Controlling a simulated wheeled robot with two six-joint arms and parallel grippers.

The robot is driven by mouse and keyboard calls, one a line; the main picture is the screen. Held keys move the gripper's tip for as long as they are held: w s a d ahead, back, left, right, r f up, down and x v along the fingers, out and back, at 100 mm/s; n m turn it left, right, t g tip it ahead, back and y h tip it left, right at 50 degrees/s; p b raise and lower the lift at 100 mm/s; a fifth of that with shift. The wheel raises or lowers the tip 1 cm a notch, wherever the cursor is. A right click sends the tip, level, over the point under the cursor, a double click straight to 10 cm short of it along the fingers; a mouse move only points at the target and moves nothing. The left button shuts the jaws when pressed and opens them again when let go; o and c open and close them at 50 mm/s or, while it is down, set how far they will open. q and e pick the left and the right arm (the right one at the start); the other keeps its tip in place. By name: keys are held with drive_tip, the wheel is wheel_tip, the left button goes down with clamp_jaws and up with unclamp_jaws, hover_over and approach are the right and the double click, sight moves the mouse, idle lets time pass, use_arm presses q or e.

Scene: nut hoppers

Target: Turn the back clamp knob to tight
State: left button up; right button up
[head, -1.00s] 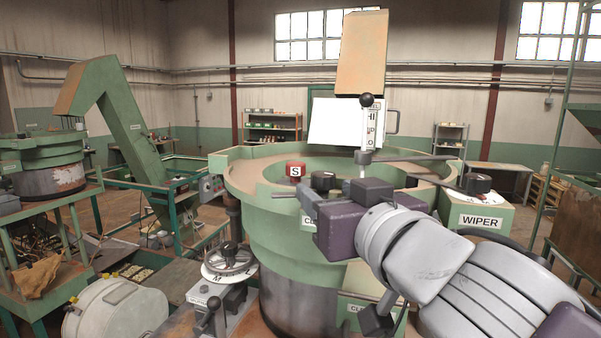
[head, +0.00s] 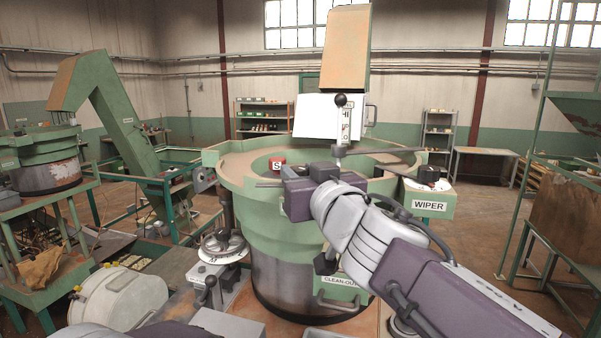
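My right gripper (head: 272,185) reaches in from the lower right to the near rim of the green bowl feeder (head: 228,178). Its purple body and wrist cover the clamp label and the area where a dark knob stands. A small dark top (head: 303,163) shows just behind the gripper, and I cannot tell for sure that it is the back clamp knob. I cannot tell whether the fingers touch it or how far apart they are. My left gripper is out of view.
A red block marked S (head: 277,163) is in the bowl. A black-ball lever (head: 341,100) stands behind my gripper. The WIPER box (head: 430,204) with a black knob (head: 428,174) is to the right. A dial handwheel (head: 222,243) is lower left.

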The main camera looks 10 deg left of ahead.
clamp_jaws()
drive_tip(key=shift+w+a, duration=0.1)
drive_tip(key=shift+w, duration=0.05)
drive_tip(key=shift+f, duration=0.2)
idle(0.8)
